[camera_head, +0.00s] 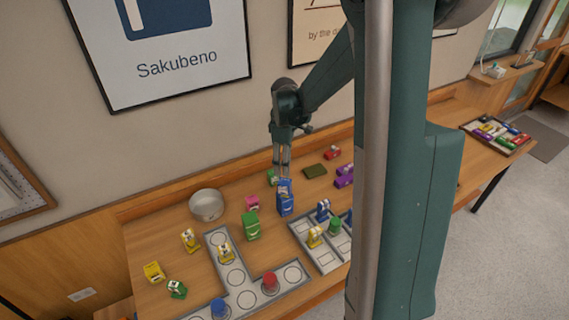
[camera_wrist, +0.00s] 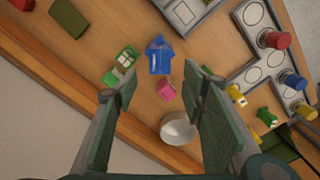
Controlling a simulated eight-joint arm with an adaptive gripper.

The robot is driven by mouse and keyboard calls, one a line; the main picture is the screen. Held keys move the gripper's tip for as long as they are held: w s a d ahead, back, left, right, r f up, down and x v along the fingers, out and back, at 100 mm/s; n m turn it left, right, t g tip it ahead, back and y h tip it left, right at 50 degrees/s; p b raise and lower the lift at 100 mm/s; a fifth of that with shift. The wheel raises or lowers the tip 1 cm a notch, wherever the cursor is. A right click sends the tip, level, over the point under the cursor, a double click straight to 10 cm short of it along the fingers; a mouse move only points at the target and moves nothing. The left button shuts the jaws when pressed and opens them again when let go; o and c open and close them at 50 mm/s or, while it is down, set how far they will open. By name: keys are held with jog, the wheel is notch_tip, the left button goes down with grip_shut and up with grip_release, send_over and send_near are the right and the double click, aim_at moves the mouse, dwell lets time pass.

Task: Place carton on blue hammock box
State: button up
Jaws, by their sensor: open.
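A blue box (camera_head: 286,206) stands upright on the table below my gripper. A smaller blue shape (camera_head: 285,187) shows at its top; I cannot tell whether it is a separate carton resting there or part of the box. In the wrist view the blue shape (camera_wrist: 158,57) lies beyond the fingertips, with a pointed outline. My gripper (camera_head: 283,173) is open above it and pointing down; its two spread fingers (camera_wrist: 160,82) hold nothing. A green carton-like box (camera_head: 251,227) stands front-left of the blue box.
A pink item (camera_head: 252,202) and a metal bowl (camera_head: 206,205) stand left of the blue box. A small green item (camera_head: 272,178) is behind it. A grey compartment tray (camera_head: 305,226) lies front-right, and a grey board (camera_head: 241,298) with red and blue pieces lies in front.

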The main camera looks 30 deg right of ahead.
jog(key=s+a+r+m+t, duration=0.3)
jog(key=s+a+r+m, duration=0.1)
jog(key=s+a+r, duration=0.9)
jog(key=s+a+r+m+t, duration=0.2)
jog(key=s+a, duration=0.1)
jog(key=s, duration=0.3)
jog(key=s+a+r+m+t, duration=0.2)
jog(key=s+a+m, duration=0.1)
jog(key=s, duration=0.4)
jog(key=shift+a+r, duration=0.25)
jog(key=shift+a, duration=0.2)
